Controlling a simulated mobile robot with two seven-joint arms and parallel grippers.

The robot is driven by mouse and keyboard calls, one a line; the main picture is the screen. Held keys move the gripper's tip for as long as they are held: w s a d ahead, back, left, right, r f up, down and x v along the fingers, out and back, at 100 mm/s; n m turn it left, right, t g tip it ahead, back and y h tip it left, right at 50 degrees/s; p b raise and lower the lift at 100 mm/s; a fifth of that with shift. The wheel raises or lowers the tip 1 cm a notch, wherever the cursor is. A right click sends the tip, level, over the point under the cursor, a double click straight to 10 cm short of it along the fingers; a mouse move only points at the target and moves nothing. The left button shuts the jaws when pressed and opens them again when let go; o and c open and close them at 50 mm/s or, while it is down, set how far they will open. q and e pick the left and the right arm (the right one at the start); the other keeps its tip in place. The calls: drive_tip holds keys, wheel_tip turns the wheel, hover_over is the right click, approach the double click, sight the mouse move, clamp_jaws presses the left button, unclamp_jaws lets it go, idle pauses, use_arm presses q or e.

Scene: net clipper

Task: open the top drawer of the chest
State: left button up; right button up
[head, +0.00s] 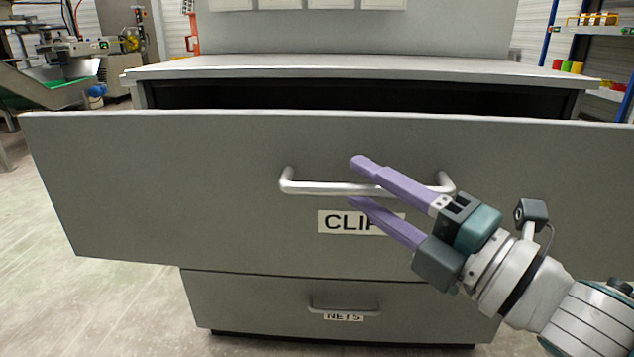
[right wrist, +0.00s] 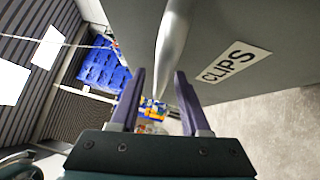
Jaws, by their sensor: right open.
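The grey chest (head: 340,68) stands straight ahead in the head view. Its top drawer (head: 160,180), labelled CLIPS, is pulled well out, with a dark gap behind its front. The drawer's silver bar handle (head: 315,187) runs across the middle of the front. My right gripper (head: 355,182) is open at the handle, with purple fingers above and below the bar in the head view. In the right wrist view the handle (right wrist: 172,45) runs in between the open fingers (right wrist: 157,85); I cannot tell whether they touch it. My left gripper is not in view.
The lower drawer (head: 240,300), labelled NETS, is shut below. A machine with a green belt (head: 50,85) stands at the far left. A blue shelf rack (head: 590,32) with coloured items is at the far right. Open floor (head: 80,300) lies at the left.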

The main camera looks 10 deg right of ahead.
drive_tip(key=p+v, duration=0.1)
drive_tip(key=v, duration=0.9)
idle(0.3)
